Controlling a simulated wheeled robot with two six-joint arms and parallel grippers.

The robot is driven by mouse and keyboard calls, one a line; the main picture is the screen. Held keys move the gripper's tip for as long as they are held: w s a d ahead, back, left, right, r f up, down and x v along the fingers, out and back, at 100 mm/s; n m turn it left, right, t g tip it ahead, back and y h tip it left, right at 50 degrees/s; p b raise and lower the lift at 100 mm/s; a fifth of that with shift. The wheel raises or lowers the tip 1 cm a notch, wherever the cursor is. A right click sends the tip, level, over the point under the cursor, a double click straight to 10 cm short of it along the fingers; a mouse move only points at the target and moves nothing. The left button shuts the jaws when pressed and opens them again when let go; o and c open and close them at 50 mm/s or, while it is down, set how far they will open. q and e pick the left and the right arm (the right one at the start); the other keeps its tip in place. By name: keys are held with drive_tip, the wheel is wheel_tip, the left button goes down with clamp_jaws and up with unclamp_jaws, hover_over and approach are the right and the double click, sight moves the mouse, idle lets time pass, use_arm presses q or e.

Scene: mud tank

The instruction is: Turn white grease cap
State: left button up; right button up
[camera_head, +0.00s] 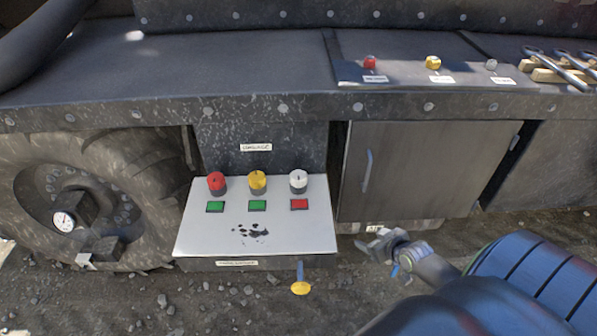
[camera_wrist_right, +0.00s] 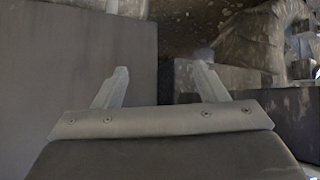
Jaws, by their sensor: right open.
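A white cap (camera_head: 298,180) on a dark base stands at the right end of a row on the tilted light panel (camera_head: 300,232). A red cap (camera_head: 216,182) and a yellow cap (camera_head: 257,181) stand to its left. A red square (camera_head: 299,204) lies below the white cap; green squares lie below the other two. My right gripper (camera_head: 378,246) is to the right of the panel, in front of the cabinet's lower edge, apart from the caps. In the right wrist view its fingers (camera_wrist_right: 162,74) are spread with nothing between them. My left gripper is not in view.
A closed cabinet door (camera_head: 425,170) stands right of the panel. A yellow knob (camera_head: 300,288) hangs below the panel's front edge. Small red, yellow and white knobs (camera_head: 491,65) sit on the upper ledge, near wrenches (camera_head: 560,68). A large wheel (camera_head: 95,190) is at left.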

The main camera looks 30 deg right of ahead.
drive_tip(key=w+a+r+n+t+y, duration=0.1)
drive_tip(key=w+a+r, duration=0.1)
drive_tip(key=r, duration=0.4)
drive_tip(key=w+a+r+n+t+y, duration=0.1)
drive_tip(key=w+r, duration=0.2)
drive_tip(key=r, duration=0.4)
drive_tip(key=n+t+y, duration=0.1)
drive_tip(key=y, duration=0.1)
approach(301, 176)
drive_tip(key=x, duration=1.1)
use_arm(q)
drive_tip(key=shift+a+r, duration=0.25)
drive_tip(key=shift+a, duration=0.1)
